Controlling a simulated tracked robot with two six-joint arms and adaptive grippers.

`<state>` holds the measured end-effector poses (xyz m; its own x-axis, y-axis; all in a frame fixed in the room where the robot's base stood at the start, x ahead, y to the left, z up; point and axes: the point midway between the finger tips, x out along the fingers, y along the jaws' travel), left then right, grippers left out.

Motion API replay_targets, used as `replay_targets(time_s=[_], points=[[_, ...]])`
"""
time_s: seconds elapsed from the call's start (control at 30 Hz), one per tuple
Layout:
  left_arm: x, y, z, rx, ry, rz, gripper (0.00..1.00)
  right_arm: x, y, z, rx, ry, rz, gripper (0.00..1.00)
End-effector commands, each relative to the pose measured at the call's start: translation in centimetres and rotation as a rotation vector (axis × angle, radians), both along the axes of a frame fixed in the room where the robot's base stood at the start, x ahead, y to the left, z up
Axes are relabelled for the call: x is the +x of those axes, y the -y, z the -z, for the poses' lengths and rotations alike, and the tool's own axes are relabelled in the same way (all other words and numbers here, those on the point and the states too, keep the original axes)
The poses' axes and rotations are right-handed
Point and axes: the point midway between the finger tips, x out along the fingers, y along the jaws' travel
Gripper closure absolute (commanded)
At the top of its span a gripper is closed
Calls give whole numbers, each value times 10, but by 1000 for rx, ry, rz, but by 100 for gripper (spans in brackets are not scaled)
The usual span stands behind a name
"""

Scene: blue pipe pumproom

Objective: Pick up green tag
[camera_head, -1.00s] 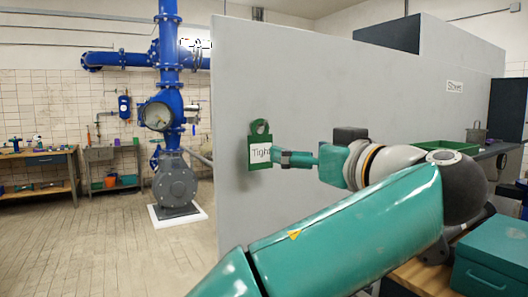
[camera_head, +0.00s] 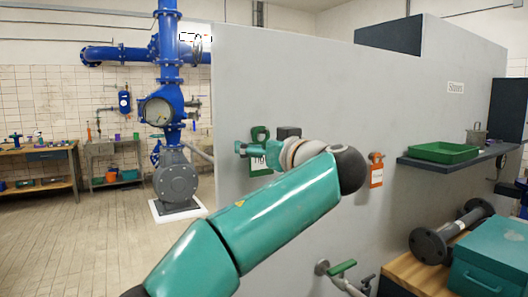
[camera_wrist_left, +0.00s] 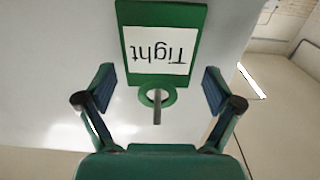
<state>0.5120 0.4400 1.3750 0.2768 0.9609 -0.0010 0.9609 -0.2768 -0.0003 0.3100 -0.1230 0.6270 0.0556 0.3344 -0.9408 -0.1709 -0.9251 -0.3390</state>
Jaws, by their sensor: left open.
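The green tag (camera_head: 259,134) with a white label hangs on the grey wall panel in the head view, partly covered by my left arm. In the left wrist view the tag (camera_wrist_left: 160,15) appears upside down, with its label reading "Tight". Its ring hangs on a thin peg. My left gripper (camera_head: 240,148) is in front of the tag in the head view. In the left wrist view its two fingers stand apart, one on each side of the ring, not touching it. My right gripper is not in view.
A dark shelf (camera_head: 480,156) carries a green tray (camera_head: 443,152). A teal toolbox (camera_head: 492,262) and a flanged pipe piece (camera_head: 450,232) are at lower right. The floor at left is clear.

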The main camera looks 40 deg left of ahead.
Motion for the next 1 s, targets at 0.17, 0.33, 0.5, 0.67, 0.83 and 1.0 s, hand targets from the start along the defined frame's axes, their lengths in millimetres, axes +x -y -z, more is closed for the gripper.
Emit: replay_targets(time_s=[0.17, 0.33, 0.5, 0.67, 0.83, 1.0], points=[[1, -4, 1, 0, 0, 0, 8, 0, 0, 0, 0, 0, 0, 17], [1, -3, 1, 0, 0, 0, 22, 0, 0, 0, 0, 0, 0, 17], [1, -3, 1, 0, 0, 0, 50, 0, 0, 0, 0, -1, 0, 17], [0, -3, 0, 1, 0, 0, 63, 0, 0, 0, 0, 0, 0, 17], [0, -3, 0, 1, 0, 0, 63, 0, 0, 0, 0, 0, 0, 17], [1, -3, -3, 0, 2, 0, 63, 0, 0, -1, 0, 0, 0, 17]])
